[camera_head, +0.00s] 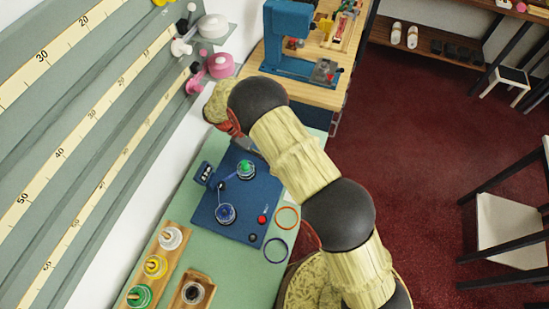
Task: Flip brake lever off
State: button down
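A flat blue winder board (214,203) lies on the green counter. It carries a green spool (245,168), a blue spool (226,213), a red button (262,219) and a dark knob (253,237). I cannot make out the brake lever for certain at this size. My gripper (247,146) is at the far end of the board, near the green spool, and mostly hidden by my arm. Its fingers are too small and covered to show whether they are open or touching anything.
An orange ring (288,218) and a blue ring (276,250) lie right of the board. A wooden rack (159,253) with several spools and a small wooden tray (180,288) stand nearer. A blue sewing machine (285,42) stands beyond. A wall with measuring strips (60,155) bounds the left.

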jog(key=c, duration=1.7)
grip_release()
notch_tip(320, 180, up, 10)
jog(key=shift+f, duration=0.1)
